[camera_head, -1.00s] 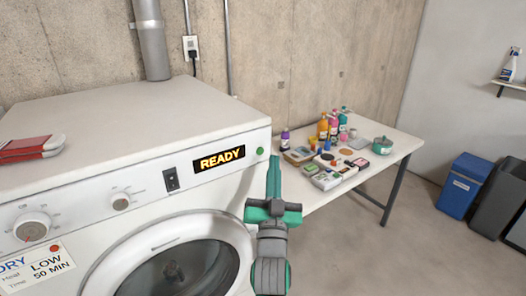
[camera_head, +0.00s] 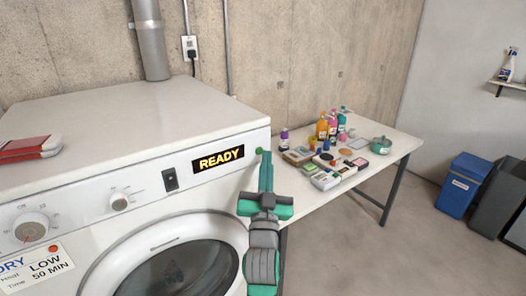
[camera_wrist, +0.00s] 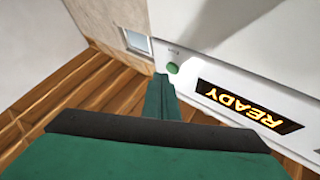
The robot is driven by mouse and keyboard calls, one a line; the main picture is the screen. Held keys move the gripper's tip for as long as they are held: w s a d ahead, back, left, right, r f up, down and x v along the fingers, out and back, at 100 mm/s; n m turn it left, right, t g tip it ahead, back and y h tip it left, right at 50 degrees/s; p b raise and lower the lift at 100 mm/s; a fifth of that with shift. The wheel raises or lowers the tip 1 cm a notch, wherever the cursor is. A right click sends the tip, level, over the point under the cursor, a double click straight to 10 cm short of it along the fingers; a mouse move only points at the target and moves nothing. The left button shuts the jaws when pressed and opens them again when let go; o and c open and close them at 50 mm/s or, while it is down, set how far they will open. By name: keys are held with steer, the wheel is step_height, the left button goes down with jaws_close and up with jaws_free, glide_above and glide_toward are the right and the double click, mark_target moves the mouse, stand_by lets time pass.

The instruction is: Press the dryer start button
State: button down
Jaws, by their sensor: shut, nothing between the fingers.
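The white dryer (camera_head: 120,110) stands at the left of the head view. Its lit display (camera_head: 218,159) reads READY. The green round start button (camera_head: 259,151) sits at the right end of the panel, and my fingertips partly overlap it there.
A table (camera_head: 330,195) with bottles, boxes and a green pot (camera_head: 381,145) stands to the right of the dryer. A blue bin (camera_head: 463,184) and a dark bin (camera_head: 500,196) stand farther right. A red and white object (camera_head: 30,150) lies on the dryer top.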

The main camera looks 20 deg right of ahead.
steer(key=shift+a, duration=0.1)
steer(key=shift+s, duration=0.1)
stand_by(0.6)
steer(key=shift+w+d, duration=0.2)
steer(key=shift+w, duration=0.1)
steer(key=shift+a, duration=0.75)
